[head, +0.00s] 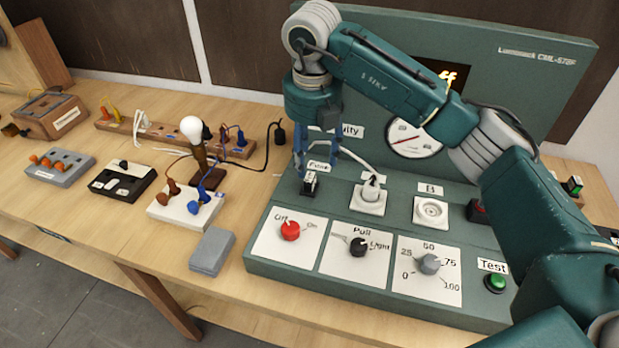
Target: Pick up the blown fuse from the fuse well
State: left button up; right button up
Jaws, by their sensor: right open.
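My left gripper is not in view.
White sockets (431,211) stand right of the well, one with a white plug and cord (372,187). Knobs, including a red one (290,230), line the panel's front. A bulb on a stand (192,130), a grey box (212,251) and several switch blocks occupy the wooden bench (120,235) to the left.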

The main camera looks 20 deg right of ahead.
aim_at(310, 177)
notch_tip(310, 177, down, 3)
jog(key=shift+w+f+p, duration=0.15)
jog(key=shift+f+p, duration=0.15)
jog(key=shift+p, duration=0.2)
jog(key=f, duration=0.1)
jog(key=f+p, duration=0.2)
jog(key=shift+w+a+f, duration=0.2)
jog(key=shift+w, duration=0.05)
jog(key=shift+f, duration=0.4)
jog(key=shift+w+f, duration=0.1)
jog(key=shift+f, duration=0.15)
jog(key=c, duration=1.3)
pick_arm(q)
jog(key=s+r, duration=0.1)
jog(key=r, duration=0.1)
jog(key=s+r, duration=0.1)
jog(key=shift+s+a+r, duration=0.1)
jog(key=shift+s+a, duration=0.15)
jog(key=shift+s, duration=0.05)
pick_arm(e)
jog(key=shift+r, duration=0.1)
grip_shut()
